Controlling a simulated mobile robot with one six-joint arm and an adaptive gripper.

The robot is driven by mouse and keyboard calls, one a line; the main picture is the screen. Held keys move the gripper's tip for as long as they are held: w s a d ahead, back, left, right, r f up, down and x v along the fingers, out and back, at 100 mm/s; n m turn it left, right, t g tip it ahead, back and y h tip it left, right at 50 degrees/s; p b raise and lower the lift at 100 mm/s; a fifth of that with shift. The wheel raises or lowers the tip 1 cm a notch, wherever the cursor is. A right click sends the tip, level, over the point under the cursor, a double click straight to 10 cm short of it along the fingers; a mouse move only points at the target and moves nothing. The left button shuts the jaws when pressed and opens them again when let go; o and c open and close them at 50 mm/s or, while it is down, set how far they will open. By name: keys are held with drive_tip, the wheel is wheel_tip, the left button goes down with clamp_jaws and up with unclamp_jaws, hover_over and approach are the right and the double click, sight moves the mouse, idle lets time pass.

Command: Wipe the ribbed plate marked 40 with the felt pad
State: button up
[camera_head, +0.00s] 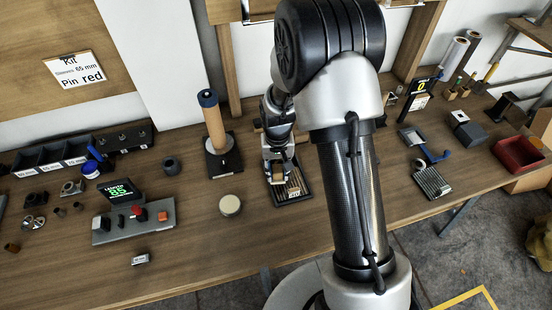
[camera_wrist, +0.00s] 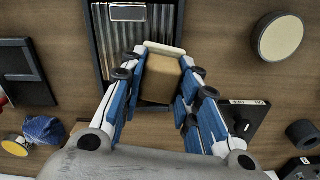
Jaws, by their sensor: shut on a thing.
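My gripper (camera_wrist: 160,80) is shut on a tan block with a pale pad along its far edge, which I take as the felt pad (camera_wrist: 165,47). In the head view my gripper (camera_head: 277,165) is over the back part of a ribbed metal plate (camera_head: 294,187) in a dark tray. The plate's ribs (camera_wrist: 117,42) and a pale label also show in the wrist view; I cannot read the label's number. The pad overlaps the plate in the picture; I cannot tell whether it touches. My gripper and arm hide part of the tray.
A second ribbed plate (camera_head: 432,182) lies to the right, with a blue-handled tool (camera_head: 433,152) behind it. A round pale disc (camera_head: 230,205) and an upright tan cylinder (camera_head: 213,125) stand to the left. A red bin (camera_head: 519,156) is at the far right.

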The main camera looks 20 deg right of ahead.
drive_tip(key=shift+a+r+p, duration=0.1)
drive_tip(key=shift+r+p, duration=1.3)
drive_tip(key=shift+r, duration=0.9)
drive_tip(key=shift+a, duration=0.1)
